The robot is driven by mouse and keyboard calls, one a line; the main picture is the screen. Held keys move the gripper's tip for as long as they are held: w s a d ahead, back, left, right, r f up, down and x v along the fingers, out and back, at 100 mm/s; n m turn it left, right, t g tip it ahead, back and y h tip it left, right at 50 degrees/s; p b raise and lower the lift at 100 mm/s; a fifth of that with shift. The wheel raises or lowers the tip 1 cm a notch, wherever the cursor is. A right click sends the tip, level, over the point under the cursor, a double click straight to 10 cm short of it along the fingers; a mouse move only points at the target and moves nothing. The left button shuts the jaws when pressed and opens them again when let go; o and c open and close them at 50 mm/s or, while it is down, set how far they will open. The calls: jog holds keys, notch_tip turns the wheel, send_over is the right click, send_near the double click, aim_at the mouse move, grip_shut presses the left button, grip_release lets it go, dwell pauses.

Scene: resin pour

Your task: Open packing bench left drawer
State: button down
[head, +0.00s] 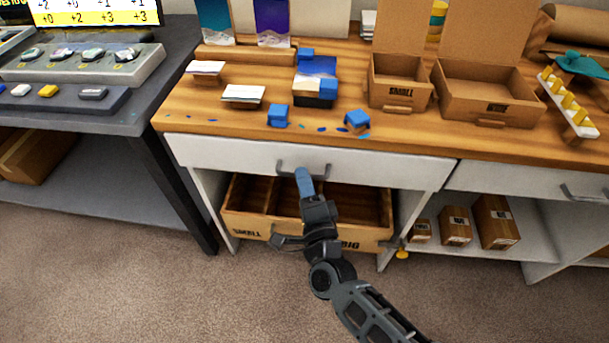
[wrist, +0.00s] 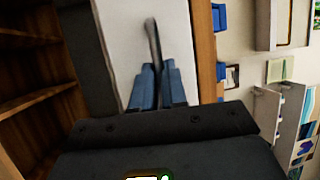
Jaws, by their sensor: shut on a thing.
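The packing bench's left drawer (head: 385,168) has a white front and looks closed, flush under the wooden top. Its grey bar handle (head: 284,167) is at the middle of the front. My gripper (head: 303,173) is at the handle, with its blue fingers pointing at the drawer front. In the wrist view the fingers (wrist: 158,88) are shut on the dark handle (wrist: 153,42), one finger on each side. The white drawer front also shows in the wrist view (wrist: 125,35). My fingers hide part of the handle in the head view.
A wooden crate (head: 247,225) with compartments stands below the drawer, behind my arm. Blue blocks (head: 278,116) and open cardboard boxes (head: 400,95) stand on the bench top. The right drawer (head: 520,182) looks closed. A grey table (head: 120,110) stands at left. Floor in front is clear.

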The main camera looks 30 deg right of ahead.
jog(key=s+a+p, duration=0.1)
jog(key=s+a, duration=1.1)
jog(key=s, duration=0.5)
jog(key=shift+s+a, duration=0.15)
jog(key=shift+a, duration=0.1)
jog(key=c, duration=1.2)
grip_release()
jog(key=shift+o, duration=0.2)
jog(key=b+v, duration=0.1)
jog(key=v, duration=0.6)
jog(key=shift+s, duration=0.35)
jog(key=shift+a, duration=0.1)
